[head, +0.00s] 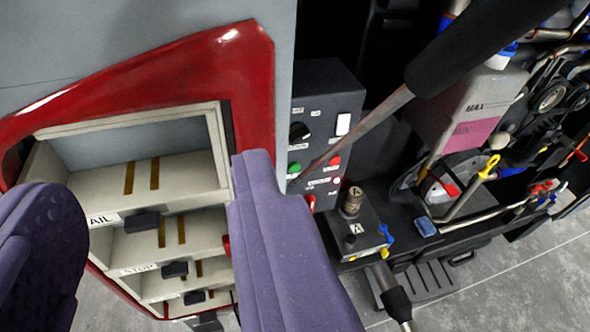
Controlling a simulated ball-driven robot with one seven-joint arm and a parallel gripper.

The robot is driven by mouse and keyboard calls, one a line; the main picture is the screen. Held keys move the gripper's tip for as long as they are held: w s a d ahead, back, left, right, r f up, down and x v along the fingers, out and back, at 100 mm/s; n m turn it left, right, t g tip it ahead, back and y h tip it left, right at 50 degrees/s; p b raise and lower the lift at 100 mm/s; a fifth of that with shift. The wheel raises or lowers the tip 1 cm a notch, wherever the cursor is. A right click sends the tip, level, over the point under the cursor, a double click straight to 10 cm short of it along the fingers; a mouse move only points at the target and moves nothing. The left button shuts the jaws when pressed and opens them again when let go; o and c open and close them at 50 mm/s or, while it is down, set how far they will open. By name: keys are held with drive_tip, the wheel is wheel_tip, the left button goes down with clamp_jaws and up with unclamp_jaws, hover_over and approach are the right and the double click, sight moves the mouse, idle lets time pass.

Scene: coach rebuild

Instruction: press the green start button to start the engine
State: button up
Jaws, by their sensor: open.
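The green start button (294,168) is on the left side of a dark control panel (325,100), right of the middle of the head view. A thin rod crosses in front of the panel close to the button. My gripper (148,175) is open, with its two purple fingers wide apart and nothing seen between them. I cannot tell the gap in depth between finger and button.
A red-framed cabinet (255,80) with open shelves and dark-handled trays is at left. The panel also has a white switch (343,124), a black knob (299,131) and a red button (335,160). An engine bay with a reservoir (470,105), pipes and a pulley fills the right.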

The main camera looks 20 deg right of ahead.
clamp_jaws()
idle(1.5)
